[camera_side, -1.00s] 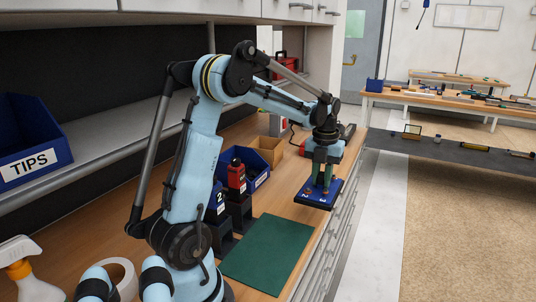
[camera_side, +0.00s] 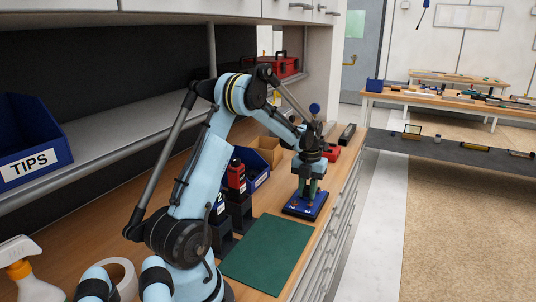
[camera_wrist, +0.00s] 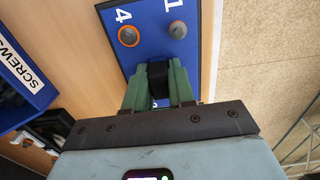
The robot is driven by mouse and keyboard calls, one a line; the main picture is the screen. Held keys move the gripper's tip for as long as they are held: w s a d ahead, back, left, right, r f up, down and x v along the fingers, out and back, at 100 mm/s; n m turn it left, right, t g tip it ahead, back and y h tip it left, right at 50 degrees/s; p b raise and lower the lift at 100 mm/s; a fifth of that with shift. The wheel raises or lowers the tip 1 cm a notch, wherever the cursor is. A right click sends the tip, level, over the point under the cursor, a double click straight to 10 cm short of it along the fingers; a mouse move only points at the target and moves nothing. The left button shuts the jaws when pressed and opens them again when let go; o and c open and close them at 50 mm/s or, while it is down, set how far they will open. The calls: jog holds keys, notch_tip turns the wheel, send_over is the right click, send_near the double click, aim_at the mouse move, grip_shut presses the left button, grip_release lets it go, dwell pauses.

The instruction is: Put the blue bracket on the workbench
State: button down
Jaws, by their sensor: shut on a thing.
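The blue bracket (camera_side: 299,208) is a flat blue plate with a dark rim, numbers and knobs. My gripper (camera_side: 308,190) is upright above its middle in the side view. In the wrist view the green jaws (camera_wrist: 160,80) are shut on a black grip in the middle of the bracket (camera_wrist: 152,20).
A green mat (camera_side: 268,252) lies just in front of the bracket. Left of it stand a blue bin, labelled SCREWS in the wrist view (camera_wrist: 22,82), and a red item (camera_side: 236,174). A cardboard box (camera_side: 267,146) and a red thing (camera_side: 331,152) are behind. Floor lies beyond the right edge.

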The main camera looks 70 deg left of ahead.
jog(key=shift+f, duration=0.1)
jog(key=c, duration=1.4)
grip_release()
jog(key=shift+f, duration=0.1)
jog(key=o, duration=0.4)
jog(key=shift+o, duration=0.2)
